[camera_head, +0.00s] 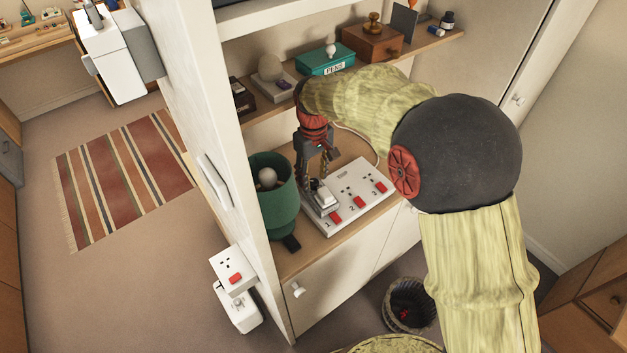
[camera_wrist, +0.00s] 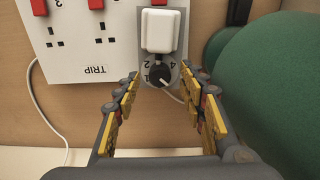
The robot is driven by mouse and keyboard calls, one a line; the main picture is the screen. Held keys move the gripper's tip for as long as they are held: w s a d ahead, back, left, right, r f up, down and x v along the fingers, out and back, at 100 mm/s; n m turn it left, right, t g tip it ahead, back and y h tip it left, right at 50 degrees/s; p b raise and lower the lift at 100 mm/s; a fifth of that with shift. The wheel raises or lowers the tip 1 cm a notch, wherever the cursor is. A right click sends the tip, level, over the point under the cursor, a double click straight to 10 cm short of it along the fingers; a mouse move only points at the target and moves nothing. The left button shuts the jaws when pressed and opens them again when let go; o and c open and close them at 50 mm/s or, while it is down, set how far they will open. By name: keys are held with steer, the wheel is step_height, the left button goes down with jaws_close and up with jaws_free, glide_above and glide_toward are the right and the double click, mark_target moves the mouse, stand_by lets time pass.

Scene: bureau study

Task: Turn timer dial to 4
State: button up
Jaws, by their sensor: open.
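The timer dial (camera_wrist: 162,76) is a small black round knob on a grey plate in the wrist view, with the figures 1, 2 and 4 around it. A white block (camera_wrist: 160,31) sits on the same plate above the dial. My gripper (camera_wrist: 162,86) is open, with its yellow-padded fingers left and right of the dial, apparently not touching it. In the head view my gripper (camera_head: 313,158) reaches down over the shelf beside the timer (camera_head: 322,198); the dial is hidden there.
A white socket strip (camera_head: 358,187) with red switches lies next to the timer. A shelf with a teal box (camera_head: 325,59) and a wooden box (camera_head: 372,43) is behind my arm. A cabinet panel (camera_head: 225,160) borders the left.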

steer(key=shift+f, duration=0.65)
steer(key=c, duration=0.3)
jaws_close()
